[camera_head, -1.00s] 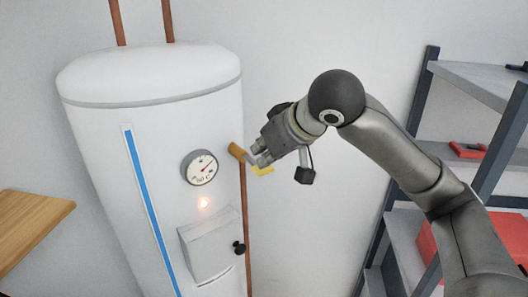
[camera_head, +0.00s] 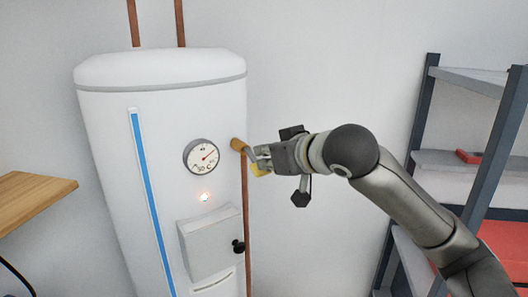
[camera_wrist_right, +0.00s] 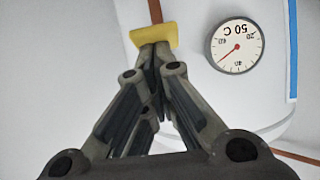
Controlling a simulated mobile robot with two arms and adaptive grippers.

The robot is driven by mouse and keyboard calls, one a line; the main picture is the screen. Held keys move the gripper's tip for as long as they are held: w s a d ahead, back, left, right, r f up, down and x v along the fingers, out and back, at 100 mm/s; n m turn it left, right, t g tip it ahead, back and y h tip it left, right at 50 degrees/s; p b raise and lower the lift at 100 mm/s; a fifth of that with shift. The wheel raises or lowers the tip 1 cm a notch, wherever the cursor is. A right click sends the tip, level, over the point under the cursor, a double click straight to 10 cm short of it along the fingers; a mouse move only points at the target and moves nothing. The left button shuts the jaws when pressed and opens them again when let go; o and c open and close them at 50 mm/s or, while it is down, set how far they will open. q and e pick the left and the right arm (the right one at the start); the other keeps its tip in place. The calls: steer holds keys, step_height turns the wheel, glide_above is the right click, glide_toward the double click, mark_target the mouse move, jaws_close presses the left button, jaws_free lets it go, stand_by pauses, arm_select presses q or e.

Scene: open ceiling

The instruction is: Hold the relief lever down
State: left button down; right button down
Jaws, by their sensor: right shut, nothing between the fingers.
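The white water heater (camera_head: 105,170) stands at the left with a brass valve (camera_head: 237,144) on its right side. The relief lever, a yellow piece (camera_head: 259,172), shows just below my right gripper (camera_head: 252,155) and is partly hidden by it. In the right wrist view, the yellow lever (camera_wrist_right: 153,33) lies right at the tips of my right gripper (camera_wrist_right: 154,52). The fingers are closed together with nothing between them. They overlap the lever's edge in this view; I cannot tell whether they touch it. My left gripper is not in view.
A round temperature gauge (camera_head: 202,156), a glowing light (camera_head: 204,197) and a box with a black knob (camera_head: 238,246) are on the heater front. A copper pipe (camera_head: 247,225) runs down beside it. A shelf rack (camera_head: 480,82) stands right; a wooden top (camera_head: 35,198) is left.

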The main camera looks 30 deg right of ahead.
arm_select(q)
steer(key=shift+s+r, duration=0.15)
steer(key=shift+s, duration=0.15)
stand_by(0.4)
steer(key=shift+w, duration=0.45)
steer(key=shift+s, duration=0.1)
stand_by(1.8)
